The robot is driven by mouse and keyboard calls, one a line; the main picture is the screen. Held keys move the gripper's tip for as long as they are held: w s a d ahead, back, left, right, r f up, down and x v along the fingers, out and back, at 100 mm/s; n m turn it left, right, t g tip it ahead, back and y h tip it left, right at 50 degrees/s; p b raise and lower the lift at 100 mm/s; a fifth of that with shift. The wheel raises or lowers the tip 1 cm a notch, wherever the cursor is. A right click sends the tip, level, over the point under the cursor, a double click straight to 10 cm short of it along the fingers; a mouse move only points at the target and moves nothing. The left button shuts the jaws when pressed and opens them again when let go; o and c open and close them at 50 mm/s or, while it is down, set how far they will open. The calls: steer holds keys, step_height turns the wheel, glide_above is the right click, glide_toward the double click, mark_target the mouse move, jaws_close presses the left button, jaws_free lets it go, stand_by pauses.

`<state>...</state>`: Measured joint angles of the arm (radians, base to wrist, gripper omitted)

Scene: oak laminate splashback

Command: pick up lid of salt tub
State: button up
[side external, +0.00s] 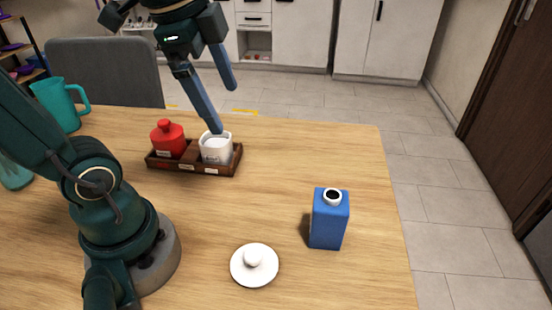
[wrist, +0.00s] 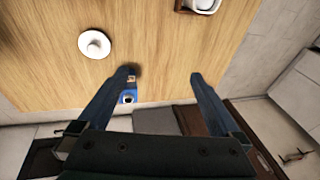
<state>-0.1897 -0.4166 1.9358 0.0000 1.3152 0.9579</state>
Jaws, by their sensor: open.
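A white round lid (side external: 254,268) with a knob lies knob up on the table, near the front edge of the picture. It also shows at the upper left of the wrist view (wrist: 90,48). The lidless white tub (side external: 216,155) stands in the right part of a wooden tray, with white contents visible. It is partly cut off at the top of the wrist view (wrist: 203,5). My gripper (side external: 224,109) is open and empty, high over the table near the white tub and well away from the lid. Its fingers spread apart in the wrist view (wrist: 160,74).
A red lidded tub (side external: 168,141) stands beside the white one in the dark wooden tray (side external: 190,167); its labels are too small to read. A blue bottle (side external: 328,222) stands right of the lid. A teal mug (side external: 59,104) is at the left. Bare table (side external: 280,190) lies between tray and bottle.

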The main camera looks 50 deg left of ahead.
steer(key=s+d+f+n+t, duration=0.1)
steer(key=s+d+f+n, duration=0.2)
steer(key=f+n, duration=0.3)
steer(key=shift+s+d+f+n+t+h, duration=0.3)
steer(key=shift+s+f+n+t, duration=0.1)
steer(key=shift+n, duration=0.4)
steer(key=shift+w+r+n, duration=0.2)
steer(key=shift+w+n, duration=0.1)
steer(key=shift+n, duration=0.3)
steer(key=c, duration=0.5)
steer(key=shift+o, duration=0.2)
